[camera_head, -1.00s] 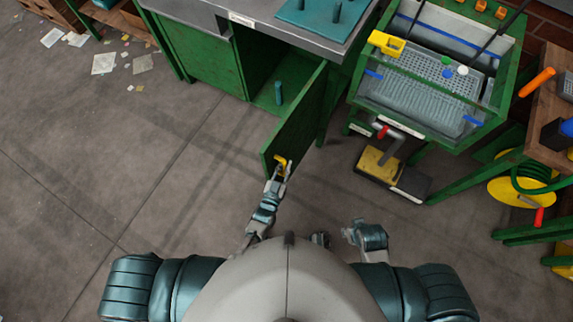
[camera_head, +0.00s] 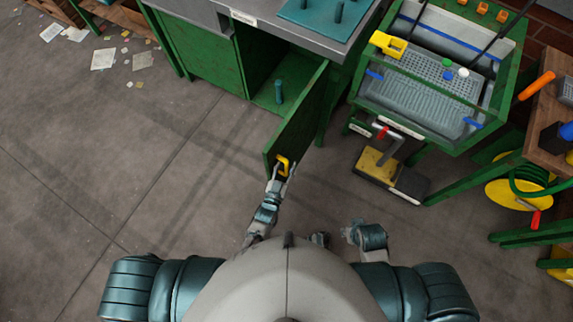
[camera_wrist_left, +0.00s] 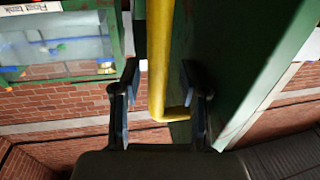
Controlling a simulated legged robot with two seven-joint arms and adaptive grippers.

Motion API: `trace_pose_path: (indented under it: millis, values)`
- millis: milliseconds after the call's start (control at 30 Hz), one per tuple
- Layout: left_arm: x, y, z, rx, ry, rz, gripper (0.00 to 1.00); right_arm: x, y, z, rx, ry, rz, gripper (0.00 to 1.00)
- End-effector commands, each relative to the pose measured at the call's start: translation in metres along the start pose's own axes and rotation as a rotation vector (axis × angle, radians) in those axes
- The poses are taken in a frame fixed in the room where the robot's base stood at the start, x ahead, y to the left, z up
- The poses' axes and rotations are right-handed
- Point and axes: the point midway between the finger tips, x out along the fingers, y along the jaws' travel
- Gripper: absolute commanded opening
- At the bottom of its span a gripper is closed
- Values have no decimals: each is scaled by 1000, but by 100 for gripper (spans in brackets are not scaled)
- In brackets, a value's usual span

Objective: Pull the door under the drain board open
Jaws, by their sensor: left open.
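The green cabinet door (camera_head: 298,120) stands swung wide open under the grey metal drain board (camera_head: 290,32). Its yellow handle (camera_head: 283,164) is near the door's free edge. My left gripper (camera_head: 281,172) is open at the handle. In the left wrist view, the yellow handle bar (camera_wrist_left: 160,70) runs between the two dark fingers (camera_wrist_left: 158,98), with gaps on both sides. The door also fills the right of that view (camera_wrist_left: 240,50). My right gripper (camera_head: 352,230) hangs low in front of my body, and its fingers are too small to read.
The open cabinet holds a teal cylinder (camera_head: 279,92). A green-framed tank (camera_head: 430,75) stands to the right, with a yellow and black pedal box (camera_head: 385,172) on the floor below it. A hose reel (camera_head: 515,190) is farther right. The floor left of the door is clear.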

Motion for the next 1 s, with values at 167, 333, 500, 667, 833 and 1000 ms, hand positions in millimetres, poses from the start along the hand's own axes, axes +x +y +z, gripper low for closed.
trace_pose_path:
  millis: [167,333,500,667,833,1000]
  values:
    - [-18,0,1,1,-2,0,43,0,-1,0,3,1,-2,40]
    - [-56,0,2,1,-5,1,43,0,-1,0,4,1,-3,40]
    - [-92,1,2,1,-6,1,43,0,-1,-1,4,1,-3,40]
    - [-112,1,3,1,-6,1,43,0,-1,-1,4,1,-3,40]
    - [-118,1,2,1,-4,1,43,0,-1,-1,4,1,-3,40]
    - [-118,1,2,1,-4,0,43,0,-1,-1,4,0,-3,40]
